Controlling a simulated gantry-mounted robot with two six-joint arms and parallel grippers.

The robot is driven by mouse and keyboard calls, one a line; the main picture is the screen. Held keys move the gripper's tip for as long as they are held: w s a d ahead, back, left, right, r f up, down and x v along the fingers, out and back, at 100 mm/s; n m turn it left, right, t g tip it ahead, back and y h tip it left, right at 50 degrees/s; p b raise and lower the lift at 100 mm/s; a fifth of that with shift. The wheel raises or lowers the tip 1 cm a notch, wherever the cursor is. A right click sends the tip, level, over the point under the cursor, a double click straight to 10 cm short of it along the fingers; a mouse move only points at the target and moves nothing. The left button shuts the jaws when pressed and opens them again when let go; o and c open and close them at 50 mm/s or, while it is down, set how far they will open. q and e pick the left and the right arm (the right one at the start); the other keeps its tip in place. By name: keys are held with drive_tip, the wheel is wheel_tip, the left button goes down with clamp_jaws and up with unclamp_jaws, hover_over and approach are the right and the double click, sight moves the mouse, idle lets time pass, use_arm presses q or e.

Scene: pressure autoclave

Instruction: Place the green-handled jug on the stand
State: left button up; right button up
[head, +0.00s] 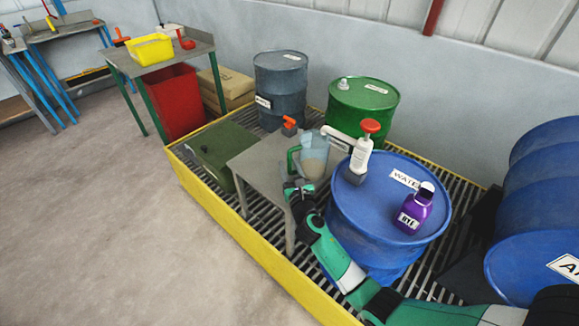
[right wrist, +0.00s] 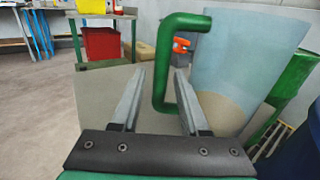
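The jug (head: 314,158) is clear bluish with a green handle on its left side and beige content low inside. It stands upright on a low grey stand (head: 255,167). In the right wrist view the jug (right wrist: 245,60) fills the right side, its green handle (right wrist: 159,65) nearer the middle. My right gripper (head: 297,187) is open at the handle side of the jug. In the wrist view its fingers (right wrist: 160,80) show on either side of the handle's upright bar, and I see no contact. My left gripper is not in view.
A blue drum (head: 345,225) right of the stand carries a white pump (head: 361,152) with a red knob and a purple bottle (head: 415,208). A green box (head: 220,150) lies left. A red-topped item (head: 290,123) is behind. The yellow-edged grating (head: 225,212) surrounds them; floor left is clear.

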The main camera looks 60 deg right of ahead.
drive_tip(key=shift+r, duration=0.25)
drive_tip(key=shift+s+a+p, duration=0.25)
drive_tip(key=shift+a+p, duration=0.05)
drive_tip(key=shift+p, duration=0.15)
drive_tip(key=p+v, duration=0.3)
drive_tip(key=v, duration=0.8)
drive_tip(key=shift+a+f, duration=0.15)
